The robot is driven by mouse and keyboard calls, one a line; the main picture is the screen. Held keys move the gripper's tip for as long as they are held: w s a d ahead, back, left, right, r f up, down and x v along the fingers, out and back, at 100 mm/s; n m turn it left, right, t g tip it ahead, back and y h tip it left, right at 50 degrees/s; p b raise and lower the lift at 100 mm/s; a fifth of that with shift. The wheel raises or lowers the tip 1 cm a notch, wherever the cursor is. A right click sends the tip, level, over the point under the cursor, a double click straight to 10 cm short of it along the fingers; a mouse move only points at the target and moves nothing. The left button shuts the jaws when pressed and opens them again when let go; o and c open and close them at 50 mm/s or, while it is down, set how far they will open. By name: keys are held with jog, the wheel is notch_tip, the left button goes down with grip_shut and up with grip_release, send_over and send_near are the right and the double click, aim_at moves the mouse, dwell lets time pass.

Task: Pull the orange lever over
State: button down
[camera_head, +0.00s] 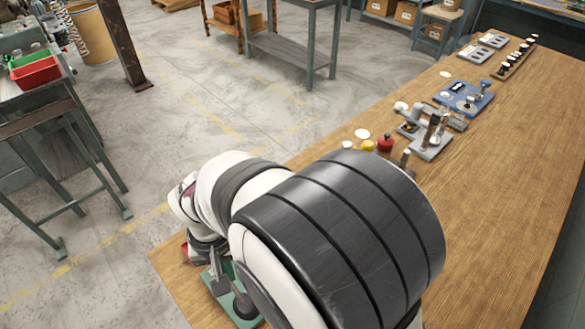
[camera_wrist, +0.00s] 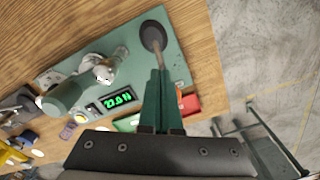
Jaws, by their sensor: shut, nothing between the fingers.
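A green base plate (camera_wrist: 125,65) carries a silver and green device (camera_wrist: 85,85) and a dark display (camera_wrist: 117,101) with green digits. A dark oval piece (camera_wrist: 153,36) sits at the plate's edge, with a thin brownish rod (camera_wrist: 181,72) running from it behind my fingers. I cannot tell whether this rod is the orange lever, and no clearly orange lever shows. My gripper (camera_wrist: 159,72) is shut and empty, its tips over the plate close to the oval piece. I cannot tell whether they touch the rod. In the head view my arm hides most of the green plate (camera_head: 243,319).
A red tray-like thing (camera_wrist: 190,103) lies beside my fingers. Several devices stand along the wooden table (camera_head: 480,190), including a red knob (camera_head: 385,143) and a blue plate (camera_head: 470,98). The table's right side is bare. The table edge and floor lie right in the wrist view.

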jog(key=shift+s, duration=0.1)
jog(key=shift+s+d, duration=0.3)
jog(key=shift+d, duration=0.1)
jog(key=shift+r, duration=0.15)
notch_tip(320, 180, up, 7)
jog(key=shift+r, duration=0.15)
dwell(1.4)
